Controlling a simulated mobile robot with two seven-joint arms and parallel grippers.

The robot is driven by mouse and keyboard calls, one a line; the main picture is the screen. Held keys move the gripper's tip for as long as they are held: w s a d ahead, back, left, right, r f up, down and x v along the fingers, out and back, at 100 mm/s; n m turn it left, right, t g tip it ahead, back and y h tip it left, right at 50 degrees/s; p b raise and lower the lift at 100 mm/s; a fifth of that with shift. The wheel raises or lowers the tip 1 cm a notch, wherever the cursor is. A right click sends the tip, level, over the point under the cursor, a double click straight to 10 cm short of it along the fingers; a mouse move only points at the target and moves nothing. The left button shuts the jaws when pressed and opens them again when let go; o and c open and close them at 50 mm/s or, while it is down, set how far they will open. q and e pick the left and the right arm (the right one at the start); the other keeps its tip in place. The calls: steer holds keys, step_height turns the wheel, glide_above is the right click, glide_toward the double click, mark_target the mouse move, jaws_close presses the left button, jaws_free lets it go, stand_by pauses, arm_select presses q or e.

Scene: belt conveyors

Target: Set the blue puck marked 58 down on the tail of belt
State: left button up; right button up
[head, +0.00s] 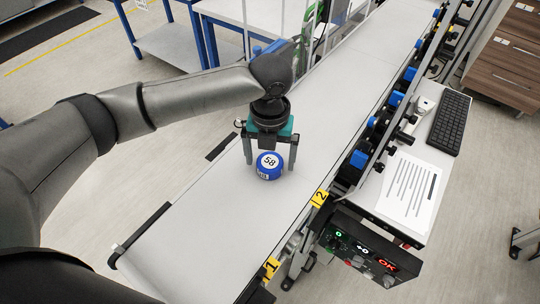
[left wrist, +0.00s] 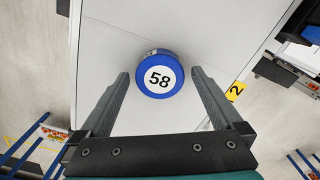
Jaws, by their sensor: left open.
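The blue puck (head: 268,166) has a white top marked 58 and rests upright on the white belt (head: 225,215) in the head view. It also shows in the left wrist view (left wrist: 160,76), just beyond and between the fingertips. My left gripper (head: 268,168) points down over the belt with its fingers spread, open and empty. In the left wrist view the open fingers (left wrist: 160,78) stand on either side of the puck with gaps. The belt's near end lies at the lower left. My right gripper is not in view.
Yellow tags 2 (head: 320,198) and 1 (head: 271,268) mark the belt's right edge. A control box (head: 362,246) with lit displays hangs beside it. A side shelf holds a keyboard (head: 450,122) and a paper sheet (head: 409,189). The belt around the puck is clear.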

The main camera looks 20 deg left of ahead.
mark_target(270, 161)
arm_select(q)
step_height(270, 161, up, 12)
steer(key=shift+r+p, duration=0.2)
steer(key=shift+p, duration=0.15)
